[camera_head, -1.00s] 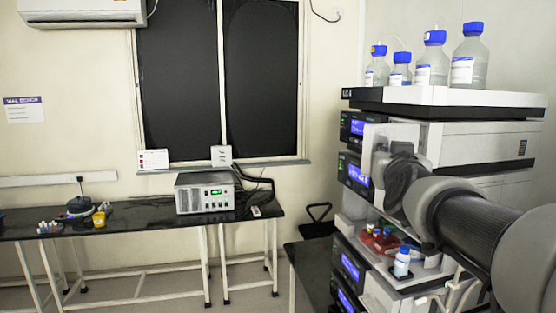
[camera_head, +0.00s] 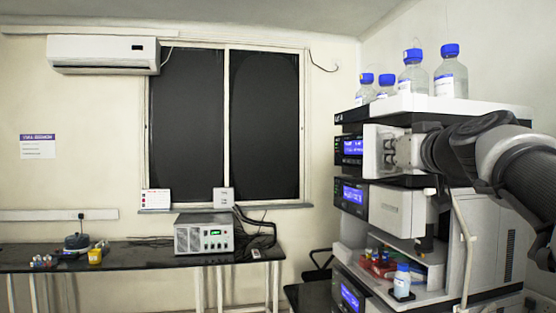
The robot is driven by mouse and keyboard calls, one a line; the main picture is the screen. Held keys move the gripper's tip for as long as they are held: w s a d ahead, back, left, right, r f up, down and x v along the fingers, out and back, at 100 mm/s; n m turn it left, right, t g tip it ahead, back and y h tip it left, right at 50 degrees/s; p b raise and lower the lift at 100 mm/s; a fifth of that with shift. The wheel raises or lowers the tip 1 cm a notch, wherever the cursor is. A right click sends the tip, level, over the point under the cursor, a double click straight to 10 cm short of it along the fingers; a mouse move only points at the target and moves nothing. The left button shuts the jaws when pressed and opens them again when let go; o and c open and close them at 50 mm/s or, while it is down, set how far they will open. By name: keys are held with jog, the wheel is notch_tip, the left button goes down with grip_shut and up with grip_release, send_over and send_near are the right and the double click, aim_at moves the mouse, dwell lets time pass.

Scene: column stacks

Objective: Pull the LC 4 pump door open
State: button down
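The LC stack stands at the right, with a label reading roughly "LC 4" on its top tray (camera_head: 425,105). Its upper module has a blue-lit display (camera_head: 352,148) and a white front door panel (camera_head: 373,135) to the right of it. My gripper (camera_head: 388,150) is at this panel, with my dark arm reaching in from the right. The fingertips are small and overlap the pale panel, so I cannot tell whether they touch it or are open or shut. The panel's right part is hidden behind my gripper and arm.
Several blue-capped bottles (camera_head: 447,80) stand on the stack's top. A second module (camera_head: 395,210) with its own display lies below. Vials and a small bottle (camera_head: 402,281) sit on a lower shelf. A black bench (camera_head: 130,255) with a grey instrument (camera_head: 203,235) is at left.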

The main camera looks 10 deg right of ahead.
jog(key=shift+f+n+y, duration=0.3)
jog(key=shift+f+y, duration=0.05)
jog(key=shift+y, duration=0.25)
jog(key=c, duration=2.3)
grip_release()
jog(key=shift+o, duration=1.1)
jog(key=shift+s+a+r, duration=0.1)
jog(key=shift+s+r, duration=0.05)
jog(key=shift+r, duration=0.2)
